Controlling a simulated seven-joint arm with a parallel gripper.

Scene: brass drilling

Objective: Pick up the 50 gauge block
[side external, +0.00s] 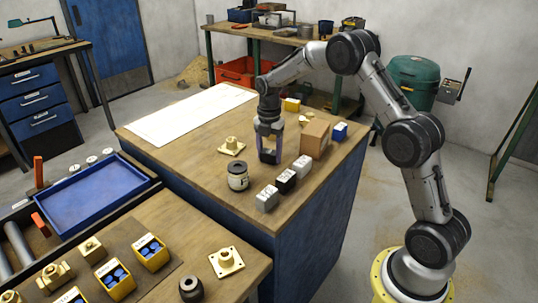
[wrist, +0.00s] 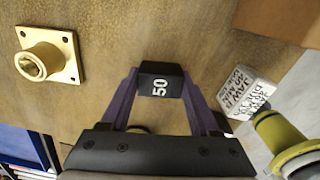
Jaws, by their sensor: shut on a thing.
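The 50 gauge block (wrist: 160,82) is black with a white "50" and sits between the two purple fingers of my gripper (wrist: 160,97) in the wrist view. My gripper is shut on it. In the side view my gripper (side external: 269,157) points down over the wooden bench, and the block between its fingers cannot be made out clearly. I cannot tell for sure how high the block is above the bench top.
A brass flange (wrist: 47,57) lies to the left. A white lettered block (wrist: 247,92) stands to the right, near the bench edge. A black-and-white block (side external: 286,181), a grey block (side external: 267,199), a jar (side external: 238,177) and a cardboard box (side external: 314,138) stand close by.

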